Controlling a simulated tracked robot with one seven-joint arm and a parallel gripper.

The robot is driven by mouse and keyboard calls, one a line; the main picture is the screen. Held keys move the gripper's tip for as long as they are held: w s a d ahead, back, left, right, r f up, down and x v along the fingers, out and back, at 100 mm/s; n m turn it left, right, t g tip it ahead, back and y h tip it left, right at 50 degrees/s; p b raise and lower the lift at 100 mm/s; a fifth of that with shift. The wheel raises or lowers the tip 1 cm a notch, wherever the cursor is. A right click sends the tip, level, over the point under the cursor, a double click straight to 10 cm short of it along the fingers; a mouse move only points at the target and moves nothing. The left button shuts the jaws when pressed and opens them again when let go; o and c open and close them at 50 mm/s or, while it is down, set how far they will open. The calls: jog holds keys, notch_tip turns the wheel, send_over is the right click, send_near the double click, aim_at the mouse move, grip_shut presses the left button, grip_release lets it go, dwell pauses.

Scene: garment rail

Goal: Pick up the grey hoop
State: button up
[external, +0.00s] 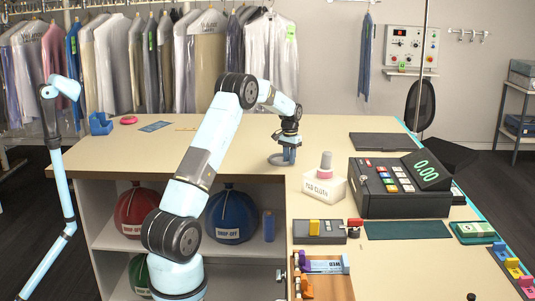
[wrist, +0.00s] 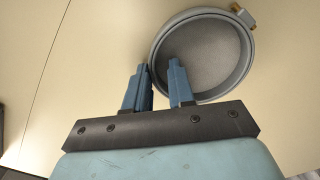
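The grey hoop (wrist: 248,58) is a round grey ring with a small clasp at its upper right and a darker grey inside. It lies on the cream counter, right of centre in the wrist view. My gripper (wrist: 159,64) has its two blue fingers apart, at the hoop's lower left. The left finger is just outside the rim and the right finger overlaps the inside, so the rim passes between them in the picture. Contact cannot be told. In the external view my gripper (external: 288,148) points down over the hoop (external: 277,160), partly hiding it.
A blue tape dispenser (external: 100,124) and a pink round item (external: 129,120) are at the far left. The counter around the hoop is clear. Bagged garments hang behind.

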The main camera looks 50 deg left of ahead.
grip_shut()
jog(key=shift+r, duration=0.45)
notch_tip(320, 180, up, 2)
jog(key=shift+r, duration=0.25)
jog(key=s+d+r, duration=0.3)
jog(key=s+r, duration=0.6)
jog(key=s, duration=0.4)
jog(key=shift+s+d+r, duration=0.25)
jog(key=shift+d+r, duration=0.05)
jog(key=shift+d, duration=0.05)
